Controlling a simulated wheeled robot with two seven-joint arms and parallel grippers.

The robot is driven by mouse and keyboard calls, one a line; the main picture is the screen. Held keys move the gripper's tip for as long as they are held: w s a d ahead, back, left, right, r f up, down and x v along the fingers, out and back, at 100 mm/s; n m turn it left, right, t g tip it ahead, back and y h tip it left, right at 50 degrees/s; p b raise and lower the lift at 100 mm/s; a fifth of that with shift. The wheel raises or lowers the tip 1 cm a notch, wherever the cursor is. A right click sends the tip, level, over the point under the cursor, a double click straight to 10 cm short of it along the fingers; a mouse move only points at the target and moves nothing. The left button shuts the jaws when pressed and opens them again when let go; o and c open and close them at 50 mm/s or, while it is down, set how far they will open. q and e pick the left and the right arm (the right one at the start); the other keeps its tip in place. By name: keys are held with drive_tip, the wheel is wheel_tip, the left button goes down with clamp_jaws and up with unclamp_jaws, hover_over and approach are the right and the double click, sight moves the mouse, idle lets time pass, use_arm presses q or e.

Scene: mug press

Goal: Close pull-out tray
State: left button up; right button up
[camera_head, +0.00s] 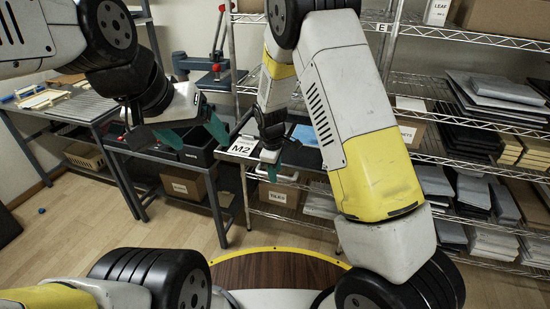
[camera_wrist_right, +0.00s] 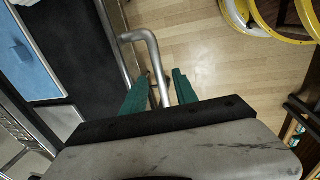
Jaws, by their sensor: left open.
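The pull-out tray shows in the right wrist view as a dark surface (camera_wrist_right: 75,35) with a metal rim. A bent grey metal handle (camera_wrist_right: 154,55) sticks out from its side. My right gripper (camera_wrist_right: 160,85) is open, with its green fingers on either side of the handle bar; contact cannot be told. In the head view my right gripper (camera_head: 280,160) is at the front of the rack beside the M2 label (camera_head: 243,146), and my arm hides much of the tray. My left gripper (camera_head: 198,137) is open and empty, above the dark bins left of the rack.
A blue-topped item (camera_wrist_right: 24,60) lies beside the dark surface. Wire shelves (camera_head: 470,150) with stacked goods stand at the right. A workbench (camera_head: 75,105) stands at the left, and a press (camera_head: 212,68) at the back. The wooden floor (camera_head: 90,225) in front is mostly clear.

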clamp_jaws()
idle(1.4)
